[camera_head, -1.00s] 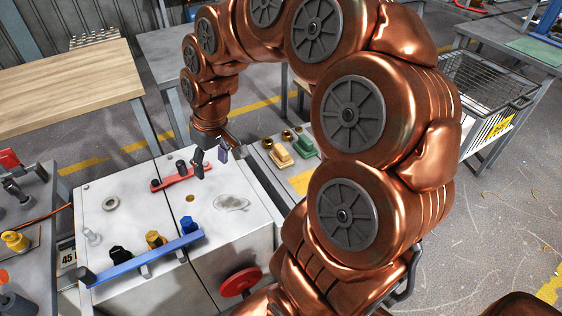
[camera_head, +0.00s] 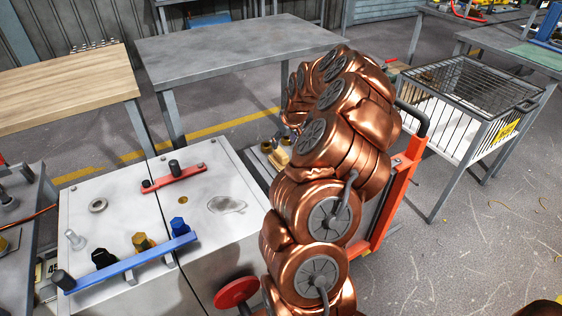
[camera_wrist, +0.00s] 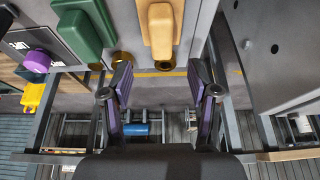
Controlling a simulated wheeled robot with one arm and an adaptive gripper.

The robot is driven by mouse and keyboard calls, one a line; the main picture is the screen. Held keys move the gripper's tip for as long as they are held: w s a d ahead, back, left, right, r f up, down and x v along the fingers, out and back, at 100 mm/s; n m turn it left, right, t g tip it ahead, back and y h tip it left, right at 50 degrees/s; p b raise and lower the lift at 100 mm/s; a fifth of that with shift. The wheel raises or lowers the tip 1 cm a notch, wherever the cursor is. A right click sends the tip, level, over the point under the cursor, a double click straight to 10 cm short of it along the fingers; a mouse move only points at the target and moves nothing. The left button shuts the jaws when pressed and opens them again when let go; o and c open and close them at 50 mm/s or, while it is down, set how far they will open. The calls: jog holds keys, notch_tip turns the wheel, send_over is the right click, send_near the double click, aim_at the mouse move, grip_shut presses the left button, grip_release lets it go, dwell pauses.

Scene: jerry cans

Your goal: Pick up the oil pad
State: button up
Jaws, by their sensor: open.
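I cannot make out an oil pad for certain in either view. My gripper (camera_wrist: 161,84) shows in the wrist view with its two purple-lined fingers apart and nothing between them. A yellow can-like thing (camera_wrist: 160,28) and a green one (camera_wrist: 78,28) are just beyond the fingers, apart from them. A yellow thing (camera_head: 281,156) also shows in the head view, partly behind my arm. In the head view my gripper is hidden behind my arm.
A white cabinet (camera_head: 120,215) carries a blue bar (camera_head: 130,264), a red bar (camera_head: 173,179) and a grey stain (camera_head: 227,205). A bare grey table (camera_head: 235,45) stands behind. A wire basket (camera_head: 465,85) is at the right. A purple knob (camera_wrist: 37,61) shows in the wrist view.

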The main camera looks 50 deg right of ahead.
aim_at(281, 152)
jog(key=shift+s+a+p+x, duration=0.1)
jog(key=shift+s+p+x, duration=0.1)
jog(key=shift+x, duration=1.55)
jog(key=shift+s+a+p+x, duration=0.1)
jog(key=shift+p+x, duration=0.05)
jog(key=shift+x, duration=1.6)
jog(key=shift+f, duration=0.15)
grip_shut()
